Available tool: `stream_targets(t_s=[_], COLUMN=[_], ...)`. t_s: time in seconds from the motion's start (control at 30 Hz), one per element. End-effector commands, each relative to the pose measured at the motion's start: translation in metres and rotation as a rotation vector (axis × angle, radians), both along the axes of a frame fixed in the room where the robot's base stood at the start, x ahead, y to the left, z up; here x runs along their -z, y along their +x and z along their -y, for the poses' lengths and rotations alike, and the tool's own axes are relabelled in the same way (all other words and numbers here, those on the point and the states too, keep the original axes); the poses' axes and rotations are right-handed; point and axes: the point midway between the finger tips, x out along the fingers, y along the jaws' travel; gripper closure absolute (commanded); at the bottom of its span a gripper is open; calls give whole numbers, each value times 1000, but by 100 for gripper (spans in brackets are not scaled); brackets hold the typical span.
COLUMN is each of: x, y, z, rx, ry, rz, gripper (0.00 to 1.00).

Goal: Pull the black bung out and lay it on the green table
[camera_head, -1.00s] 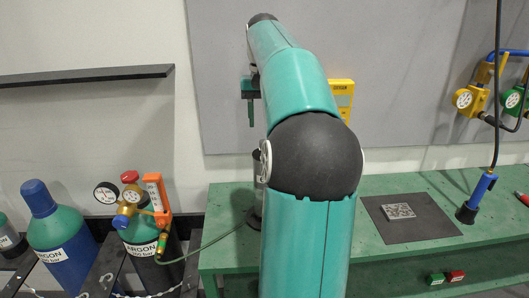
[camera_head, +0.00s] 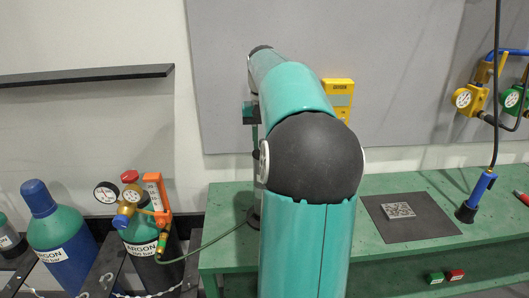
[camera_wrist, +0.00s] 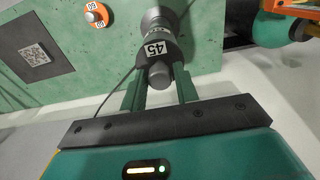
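In the wrist view a dark cylinder labelled 45 (camera_wrist: 157,47) stands on the green table (camera_wrist: 212,50), with a grey base behind it. A grey rounded knob (camera_wrist: 160,75) at its near end points towards my gripper (camera_wrist: 158,82). I cannot tell whether this knob is part of the black bung; no other bung is clear. My gripper is open, its two green fingers on either side of the knob with gaps visible. In the head view my gripper (camera_head: 253,128) is partly hidden behind my arm, above the dark upright fixture (camera_head: 256,157) on the table's left end.
A blue-handled tool (camera_head: 474,198) on a cable stands at right. Argon cylinders (camera_head: 62,240) with gauges stand left of the table. An orange disc (camera_wrist: 95,14) shows in the wrist view.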

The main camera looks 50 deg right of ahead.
Motion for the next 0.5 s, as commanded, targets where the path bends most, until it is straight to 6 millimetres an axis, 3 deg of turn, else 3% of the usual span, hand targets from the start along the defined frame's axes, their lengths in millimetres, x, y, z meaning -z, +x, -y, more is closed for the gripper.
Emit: stream_targets(t_s=[0.03, 0.13, 0.5], x=[0, 0, 0], y=[0, 0, 0], z=[0, 0, 0], rx=[0, 0, 0], ry=[0, 0, 0], rz=[0, 0, 0], gripper=[80, 100, 100])
